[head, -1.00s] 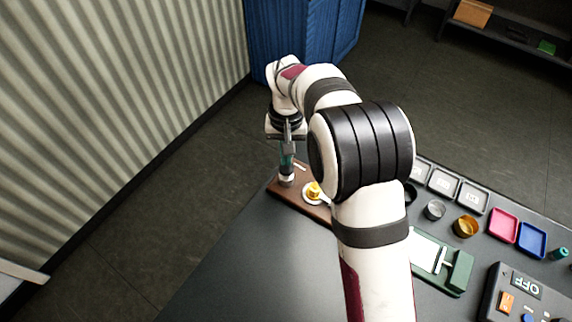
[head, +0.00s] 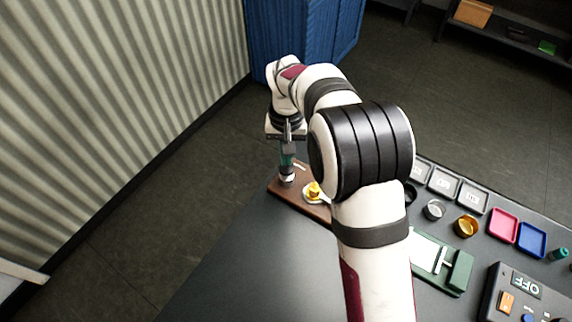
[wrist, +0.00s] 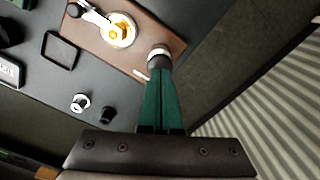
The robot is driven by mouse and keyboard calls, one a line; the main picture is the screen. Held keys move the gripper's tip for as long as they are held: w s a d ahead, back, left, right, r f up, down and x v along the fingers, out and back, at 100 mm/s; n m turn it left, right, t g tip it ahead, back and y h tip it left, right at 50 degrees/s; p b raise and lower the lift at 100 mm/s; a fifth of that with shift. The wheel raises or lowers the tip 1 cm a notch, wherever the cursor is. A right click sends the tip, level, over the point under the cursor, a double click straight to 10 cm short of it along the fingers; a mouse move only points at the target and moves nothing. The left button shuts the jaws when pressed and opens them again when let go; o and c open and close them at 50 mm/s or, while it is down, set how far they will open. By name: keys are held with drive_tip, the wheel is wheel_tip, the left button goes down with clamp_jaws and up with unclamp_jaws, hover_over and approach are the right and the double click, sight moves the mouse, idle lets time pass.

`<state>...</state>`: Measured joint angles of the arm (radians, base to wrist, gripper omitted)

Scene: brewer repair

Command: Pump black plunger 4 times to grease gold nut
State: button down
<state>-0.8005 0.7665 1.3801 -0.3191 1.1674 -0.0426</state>
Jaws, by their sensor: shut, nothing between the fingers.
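My gripper (head: 288,160) is shut and empty, pointing straight down over the left end of a brown board (head: 305,208). Its green fingers (wrist: 160,95) end right at the top of the dark plunger (wrist: 157,62), which stands upright on the board with a pale collar. The plunger's lower part also shows in the head view (head: 286,181). The fingertips look in contact with its top, but I cannot tell for sure. The gold nut (head: 314,189) sits on a round pale plate beside it. It also shows in the wrist view (wrist: 119,34), and the fingers are apart from it.
A silver lever with a black knob (wrist: 72,10) reaches beside the nut. Small cups (head: 467,226), pink (head: 503,225) and blue (head: 532,240) trays, a green fixture (head: 458,272) and a control box (head: 520,300) stand to the right. The table at front left is bare.

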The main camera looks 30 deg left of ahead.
drive_tip(key=shift+f, duration=0.1)
idle(0.3)
drive_tip(key=shift+f, duration=1.35)
drive_tip(key=shift+r, duration=2.75)
wheel_tip(320, 180, up, 6)
